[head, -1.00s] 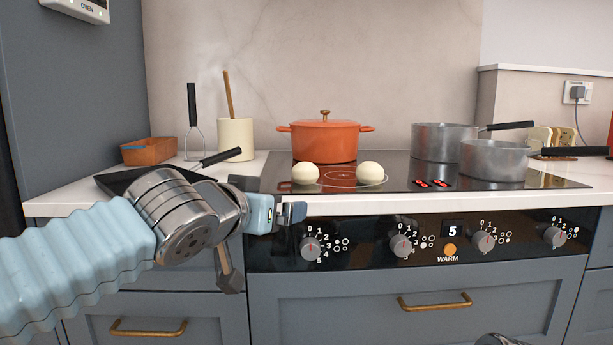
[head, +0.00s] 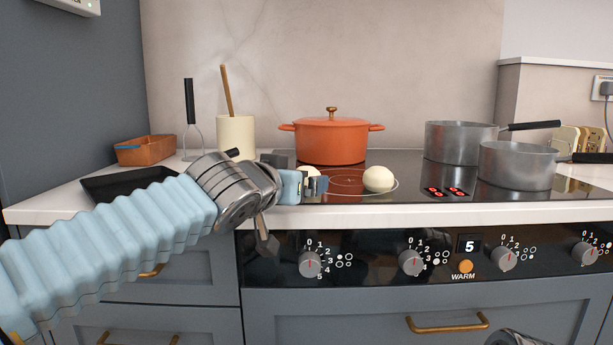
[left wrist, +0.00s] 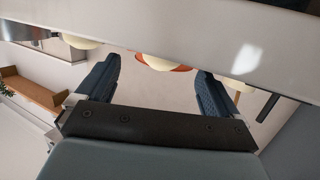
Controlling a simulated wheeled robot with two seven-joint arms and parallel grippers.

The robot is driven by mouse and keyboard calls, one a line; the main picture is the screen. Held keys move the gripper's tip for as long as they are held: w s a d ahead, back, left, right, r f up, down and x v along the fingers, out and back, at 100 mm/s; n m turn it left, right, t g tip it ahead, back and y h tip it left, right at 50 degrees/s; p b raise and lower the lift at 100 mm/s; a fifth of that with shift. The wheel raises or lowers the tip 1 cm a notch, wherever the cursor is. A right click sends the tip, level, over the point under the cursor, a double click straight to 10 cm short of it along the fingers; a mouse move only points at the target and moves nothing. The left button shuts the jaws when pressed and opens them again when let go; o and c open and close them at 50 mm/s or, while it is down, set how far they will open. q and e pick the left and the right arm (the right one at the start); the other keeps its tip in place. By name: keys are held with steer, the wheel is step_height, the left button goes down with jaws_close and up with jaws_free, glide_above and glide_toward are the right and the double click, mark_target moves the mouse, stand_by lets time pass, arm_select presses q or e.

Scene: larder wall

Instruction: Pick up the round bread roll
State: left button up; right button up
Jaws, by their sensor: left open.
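Two pale round bread rolls sit on the black hob in front of the orange pot. The right roll (head: 378,178) is in full view. The left roll (head: 308,170) is partly hidden behind my left gripper (head: 317,185). My left gripper is open and empty at the hob's front edge, just in front of the left roll. In the left wrist view, one roll (left wrist: 163,63) shows between the open fingers (left wrist: 157,70), beyond the tips and partly cut off by the pale counter edge. The other roll (left wrist: 80,42) shows outside the fingers. My right gripper is not seen.
The orange pot (head: 331,142) stands behind the rolls. Two steel saucepans (head: 517,168) stand on the right of the hob. A black pan (head: 110,187) lies on the left counter, near my left arm. A utensil crock (head: 236,137) and terracotta dish (head: 146,151) stand behind it.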

arm_select(q)
steer(key=p+x, duration=0.1)
steer(key=x, duration=0.3)
steer(key=shift+w+a, duration=0.1)
steer(key=shift+a, duration=0.1)
steer(key=shift+w+d+f+p, duration=0.2)
steer(key=shift+w+p, duration=0.1)
steer(key=shift+w, duration=0.2)
steer(key=c, duration=1.1)
